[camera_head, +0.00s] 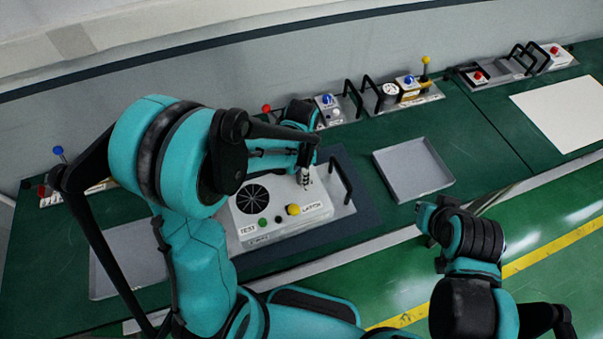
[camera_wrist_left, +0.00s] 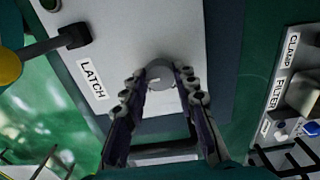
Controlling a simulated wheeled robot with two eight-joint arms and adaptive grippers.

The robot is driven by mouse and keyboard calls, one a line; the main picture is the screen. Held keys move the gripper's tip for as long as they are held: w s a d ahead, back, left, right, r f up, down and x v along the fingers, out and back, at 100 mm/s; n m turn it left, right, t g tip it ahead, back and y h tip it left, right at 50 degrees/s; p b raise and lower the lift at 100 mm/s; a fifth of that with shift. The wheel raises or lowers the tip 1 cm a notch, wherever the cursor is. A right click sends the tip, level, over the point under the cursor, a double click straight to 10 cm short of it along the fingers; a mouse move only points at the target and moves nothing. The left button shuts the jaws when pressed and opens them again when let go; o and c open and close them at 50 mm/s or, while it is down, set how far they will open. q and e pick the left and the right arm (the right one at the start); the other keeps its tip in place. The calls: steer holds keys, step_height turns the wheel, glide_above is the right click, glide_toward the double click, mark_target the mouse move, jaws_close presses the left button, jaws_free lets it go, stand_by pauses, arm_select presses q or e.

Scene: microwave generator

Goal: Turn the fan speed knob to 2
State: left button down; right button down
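The white box (camera_head: 275,226) with a round fan grille, TEST and LATCH labels and small knobs stands on the green bench. My left gripper (camera_head: 304,178) points down over its right part. In the left wrist view, a grey round knob (camera_wrist_left: 160,76) lies between the fingertips of my left gripper (camera_wrist_left: 161,80). The fingers stand apart on either side of the knob; firm contact cannot be made out. No number on the knob is readable. My right gripper (camera_head: 427,216) hangs at the bench's front edge, away from the box; its fingers are not clear.
A yellow knob (camera_head: 293,209) sits beside the LATCH label. A black handle (camera_head: 341,181) stands right of the box. An empty grey tray (camera_head: 413,170) lies farther right. Several small units with levers line the back. Another grey tray (camera_head: 128,262) is at left.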

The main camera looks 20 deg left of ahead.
arm_select(q)
steer(key=shift+n, duration=0.3)
steer(key=shift+n+b, duration=0.45)
steer(key=shift+n, duration=0.55)
steer(key=n+b, duration=0.1)
steer(key=n, duration=0.2)
steer(key=n+b, duration=0.1)
steer(key=n, duration=0.5)
steer(key=c, duration=1.2)
jaws_free()
steer(key=shift+r, duration=0.1)
